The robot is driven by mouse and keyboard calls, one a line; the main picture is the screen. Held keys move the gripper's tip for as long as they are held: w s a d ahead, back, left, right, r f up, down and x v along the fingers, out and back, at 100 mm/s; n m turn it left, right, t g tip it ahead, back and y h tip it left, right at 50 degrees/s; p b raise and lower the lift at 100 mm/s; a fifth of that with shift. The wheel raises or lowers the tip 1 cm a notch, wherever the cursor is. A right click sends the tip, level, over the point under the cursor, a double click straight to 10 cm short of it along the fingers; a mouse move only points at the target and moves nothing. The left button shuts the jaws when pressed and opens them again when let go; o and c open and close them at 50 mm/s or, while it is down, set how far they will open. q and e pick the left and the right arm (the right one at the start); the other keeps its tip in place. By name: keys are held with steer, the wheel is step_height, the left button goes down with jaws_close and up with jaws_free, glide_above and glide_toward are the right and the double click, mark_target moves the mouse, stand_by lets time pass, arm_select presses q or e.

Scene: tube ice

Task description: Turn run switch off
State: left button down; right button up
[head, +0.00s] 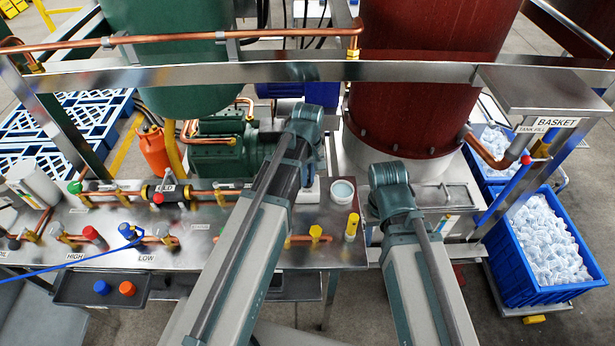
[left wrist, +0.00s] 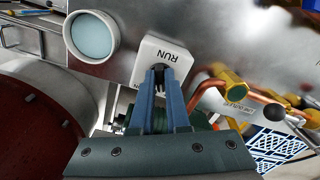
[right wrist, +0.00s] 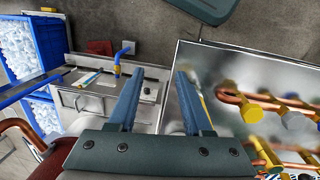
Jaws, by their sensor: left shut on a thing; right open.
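The run switch is a white box labelled RUN (left wrist: 166,50), seen in the left wrist view with its lettering upside down. In the head view part of the white box (head: 309,191) shows on the metal bench, beside my left arm. My left gripper (left wrist: 158,74) is shut on the small dark handle of the switch, which its fingertips mostly hide. I cannot tell which way the handle points. My right gripper (right wrist: 157,78) is open and empty, with the bench edge beyond its right finger.
A white cup of pale blue contents (head: 343,190) stands close to the switch. Copper pipes with coloured valves (head: 130,233) run along the bench. A dark red tank (head: 425,80) rises behind. A blue basket of tube ice (head: 545,250) stands at the right.

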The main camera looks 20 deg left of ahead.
arm_select(q)
steer(key=shift+n, duration=0.5)
steer(key=c, duration=0.9)
jaws_free()
steer(key=shift+r, duration=0.1)
step_height(320, 180, up, 14)
steer(key=p, duration=1.4)
steer(key=shift+f, duration=0.25)
